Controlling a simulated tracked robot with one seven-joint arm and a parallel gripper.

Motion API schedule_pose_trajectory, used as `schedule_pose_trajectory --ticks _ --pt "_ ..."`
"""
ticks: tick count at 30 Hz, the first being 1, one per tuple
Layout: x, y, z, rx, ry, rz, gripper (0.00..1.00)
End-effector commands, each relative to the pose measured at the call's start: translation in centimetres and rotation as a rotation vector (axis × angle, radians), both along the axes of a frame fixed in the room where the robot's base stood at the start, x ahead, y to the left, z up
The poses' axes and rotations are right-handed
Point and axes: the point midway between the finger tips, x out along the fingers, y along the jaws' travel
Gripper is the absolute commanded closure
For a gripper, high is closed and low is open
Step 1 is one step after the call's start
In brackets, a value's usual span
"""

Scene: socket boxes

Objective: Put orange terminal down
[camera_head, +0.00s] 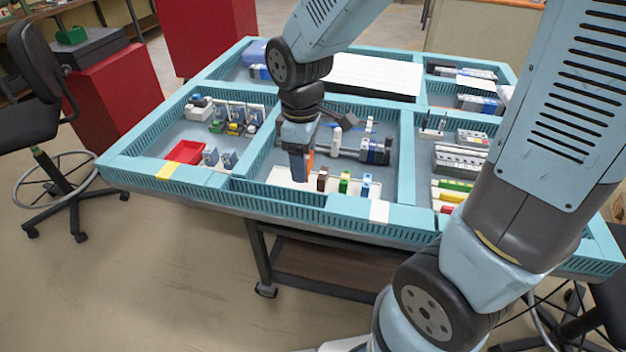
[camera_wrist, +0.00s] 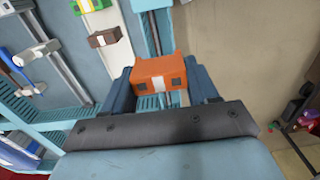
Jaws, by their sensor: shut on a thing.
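The orange terminal (camera_wrist: 160,74) is held between the two blue fingers of my gripper (camera_wrist: 160,85) in the wrist view. In the head view my gripper (camera_head: 298,170) points down over the front middle compartment, and a strip of the orange terminal (camera_head: 309,163) shows at its right side. A brown terminal (camera_head: 322,180), a green terminal (camera_head: 344,183) and a blue terminal (camera_head: 366,186) stand in a row to the right of it. The brown terminal also shows in the wrist view (camera_wrist: 104,37), apart from the held one. Whether the orange terminal touches anything below is hidden.
A light blue divided tray (camera_head: 150,185) covers the table. A long grey-and-blue device (camera_head: 345,150) lies behind the terminal row. Compartment walls stand close to my gripper.

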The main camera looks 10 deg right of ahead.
Motion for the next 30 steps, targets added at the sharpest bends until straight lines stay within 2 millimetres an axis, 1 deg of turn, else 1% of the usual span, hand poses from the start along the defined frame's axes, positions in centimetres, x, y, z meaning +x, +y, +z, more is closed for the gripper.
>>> schedule_pose_trajectory --ticks 5,18,24,27,30 --pt "2.0 0.8 -1.1 -0.002 0.004 -0.001 0.78" --pt "8.5 3.2 -4.4 -0.002 0.003 -0.001 0.78" --pt "10.5 4.0 -7.1 -0.002 0.004 0.000 0.78" --pt "11.3 4.3 -8.1 -0.002 0.003 0.000 0.78" --pt "11.9 4.5 -8.8 -0.001 0.002 0.000 0.78"
